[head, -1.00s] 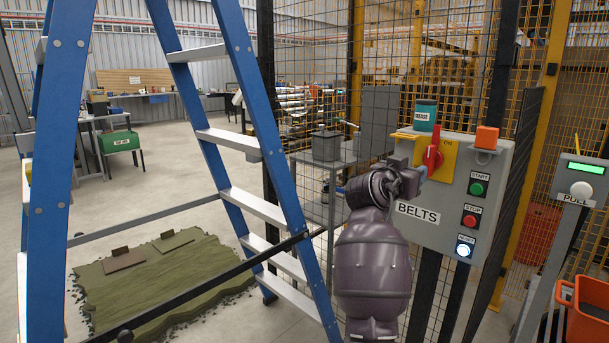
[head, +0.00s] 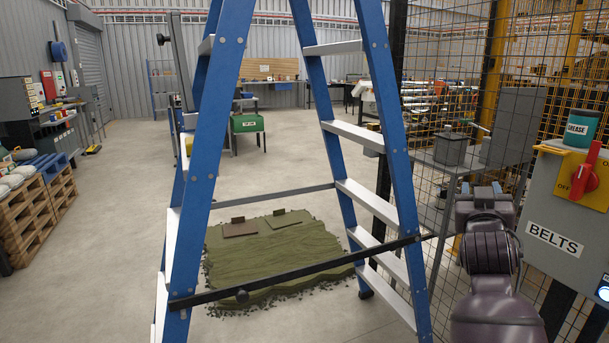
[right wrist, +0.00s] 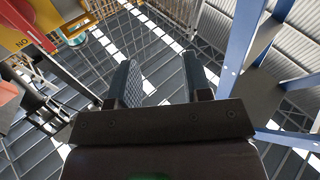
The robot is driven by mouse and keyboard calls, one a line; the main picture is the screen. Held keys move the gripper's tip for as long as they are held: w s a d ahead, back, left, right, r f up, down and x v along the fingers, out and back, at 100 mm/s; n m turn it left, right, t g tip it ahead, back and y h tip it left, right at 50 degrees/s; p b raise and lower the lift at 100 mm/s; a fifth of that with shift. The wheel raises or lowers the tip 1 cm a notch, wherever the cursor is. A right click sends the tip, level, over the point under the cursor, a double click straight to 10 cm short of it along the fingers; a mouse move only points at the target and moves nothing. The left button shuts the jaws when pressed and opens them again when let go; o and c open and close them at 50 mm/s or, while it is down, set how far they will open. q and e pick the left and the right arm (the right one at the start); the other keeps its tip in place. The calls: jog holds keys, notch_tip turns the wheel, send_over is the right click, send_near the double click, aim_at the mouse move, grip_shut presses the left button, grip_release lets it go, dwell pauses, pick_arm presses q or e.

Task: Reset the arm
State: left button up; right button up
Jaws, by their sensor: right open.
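My right arm (head: 490,255) rises from the bottom right of the head view, in front of the mesh fence and left of the grey BELTS box (head: 560,240). In the right wrist view my right gripper (right wrist: 162,85) points up towards the roof. Its two fingers stand apart with nothing between them. The red switch handle (head: 586,171) on its yellow plate is to the right of my arm, apart from it. My left gripper is not in either view.
A blue stepladder (head: 205,160) with a black bar (head: 290,272) across it stands close in front. Behind it a green turf slab (head: 275,255) lies on the floor. Wooden pallets (head: 35,215) stand at the left. A GREASE tub (head: 581,128) sits on the box. Open floor lies beyond the ladder.

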jog(key=s+a+f+n+g+y+p, duration=0.15)
jog(key=s+a+f+y, duration=0.25)
jog(key=s+f, duration=0.5)
jog(key=s+a+f+n+y+p, duration=0.2)
jog(key=s+a+f+n+y, duration=0.3)
jog(key=f, duration=0.7)
pick_arm(q)
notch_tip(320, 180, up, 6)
jog(key=p, duration=0.2)
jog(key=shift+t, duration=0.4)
pick_arm(e)
jog(key=s+f+m+g, duration=0.1)
jog(key=s+f+g, duration=0.1)
jog(key=s+f, duration=0.3)
jog(key=s+d+f+g, duration=0.1)
jog(key=s+f, duration=0.5)
jog(key=s, duration=0.7)
jog(key=s+f+m+g, duration=0.1)
jog(key=s+f+g, duration=0.2)
jog(key=s, duration=0.6)
notch_tip(320, 180, down, 2)
jog(key=shift+s+d+f+m+h, duration=0.2)
jog(key=shift+f+m+h, duration=0.05)
jog(key=shift+m+h, duration=0.1)
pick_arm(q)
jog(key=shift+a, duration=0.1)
